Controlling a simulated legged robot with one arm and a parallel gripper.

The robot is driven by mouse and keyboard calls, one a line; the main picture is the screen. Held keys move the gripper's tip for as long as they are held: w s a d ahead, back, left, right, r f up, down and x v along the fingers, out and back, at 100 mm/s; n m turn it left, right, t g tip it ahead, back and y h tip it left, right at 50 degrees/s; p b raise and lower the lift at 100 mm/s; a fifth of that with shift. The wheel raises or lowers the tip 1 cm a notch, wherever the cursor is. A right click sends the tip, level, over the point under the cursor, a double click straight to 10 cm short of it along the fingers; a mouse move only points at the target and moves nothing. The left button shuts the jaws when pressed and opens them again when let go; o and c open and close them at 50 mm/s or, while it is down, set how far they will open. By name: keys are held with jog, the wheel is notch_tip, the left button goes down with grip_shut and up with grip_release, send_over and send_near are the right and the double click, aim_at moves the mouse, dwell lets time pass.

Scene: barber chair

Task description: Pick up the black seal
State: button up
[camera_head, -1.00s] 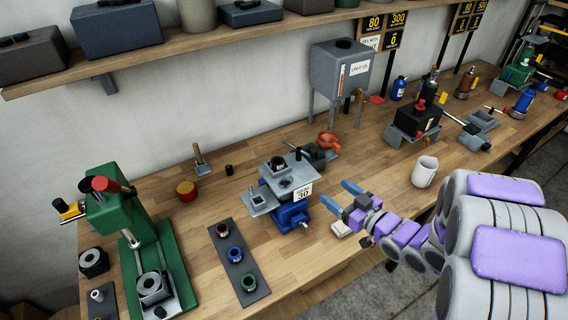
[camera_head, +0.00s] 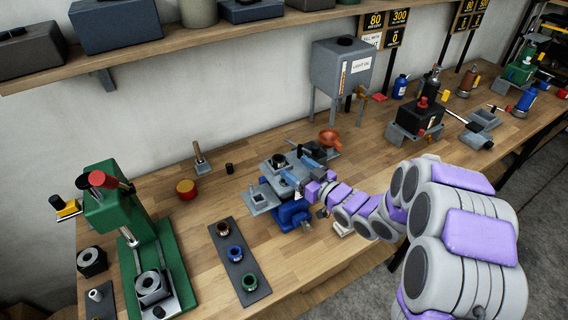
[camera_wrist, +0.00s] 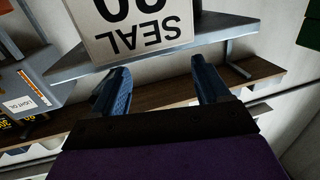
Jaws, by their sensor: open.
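A black ring (camera_head: 278,161), which looks like the black seal, sits on the upper plate of a grey stand above a blue base (camera_head: 292,214). My gripper (camera_head: 298,174) is at the right side of this stand, its blue fingers spread and nothing visible between them. The fingers cover part of the stand and its sign.
A tray (camera_head: 240,268) with brown, blue and green rings lies in front left. A green press (camera_head: 108,215) stands at left. An orange funnel (camera_head: 329,138) and a grey oil tank (camera_head: 340,68) are behind the stand.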

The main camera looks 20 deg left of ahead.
aim_at(284, 161)
jog(key=a, duration=0.5)
jog(key=shift+w+f+b, duration=0.25)
jog(key=shift+f+b, duration=0.05)
jog(key=shift+f, duration=0.1)
jog(key=shift+w+a, duration=0.15)
jog(key=shift+w, duration=0.1)
jog(key=shift+w+d+r+b, duration=0.25)
jog(key=shift+w+d, duration=0.2)
jog(key=shift+w, duration=0.25)
jog(key=shift+a+f, duration=0.1)
jog(key=shift+a, duration=0.7)
jog(key=shift+s+a+f, duration=0.1)
jog(key=shift+a+f, duration=0.05)
jog(key=shift+a, duration=0.3)
jog(key=c, duration=0.3)
jog(key=shift+d, duration=0.55)
jog(key=c, duration=0.8)
jog(key=shift+r, duration=0.2)
